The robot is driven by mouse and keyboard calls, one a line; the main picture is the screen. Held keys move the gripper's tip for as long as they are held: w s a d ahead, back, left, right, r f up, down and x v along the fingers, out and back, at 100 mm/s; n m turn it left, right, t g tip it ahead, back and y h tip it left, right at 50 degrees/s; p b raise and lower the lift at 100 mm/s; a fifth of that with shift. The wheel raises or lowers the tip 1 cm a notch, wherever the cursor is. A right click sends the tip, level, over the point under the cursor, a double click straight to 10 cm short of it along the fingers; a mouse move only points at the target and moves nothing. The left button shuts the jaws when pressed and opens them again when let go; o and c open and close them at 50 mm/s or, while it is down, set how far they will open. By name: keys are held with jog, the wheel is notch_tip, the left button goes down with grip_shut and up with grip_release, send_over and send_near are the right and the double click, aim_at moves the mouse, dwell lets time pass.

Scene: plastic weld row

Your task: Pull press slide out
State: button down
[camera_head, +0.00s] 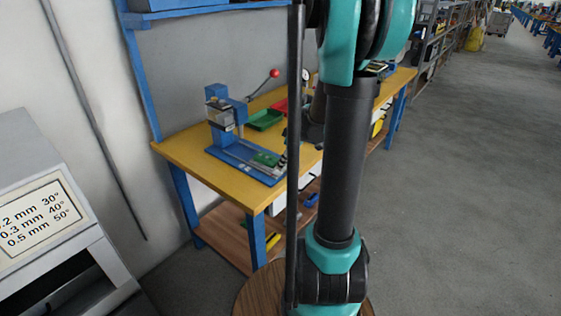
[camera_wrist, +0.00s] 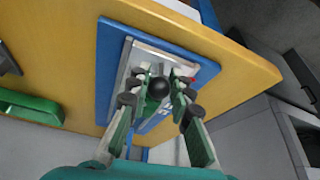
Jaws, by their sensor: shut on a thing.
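The press (camera_head: 222,112) stands on the yellow bench with a blue column, a blue base plate (camera_head: 222,154) and a red-knobbed lever (camera_head: 274,73). A green piece (camera_head: 266,158) sits at the slide's front end on the base. In the wrist view, the silver slide (camera_wrist: 150,52) lies on the blue base plate (camera_wrist: 107,62). My gripper (camera_wrist: 161,80) is shut on the black ball knob (camera_wrist: 159,88) of the slide, one finger on each side. In the head view my own arm hides most of the gripper.
The yellow bench (camera_head: 185,150) has a free edge in front of the press. A grey machine (camera_head: 40,190) stands at left. Open floor (camera_head: 460,180) lies to the right.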

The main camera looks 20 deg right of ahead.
jog(key=c, duration=1.4)
grip_release()
jog(key=shift+s+d, duration=0.15)
jog(key=shift+s, duration=0.05)
jog(key=shift+o, duration=0.2)
jog(key=shift+r, duration=0.1)
jog(key=v, duration=1.1)
jog(key=shift+r, duration=0.4)
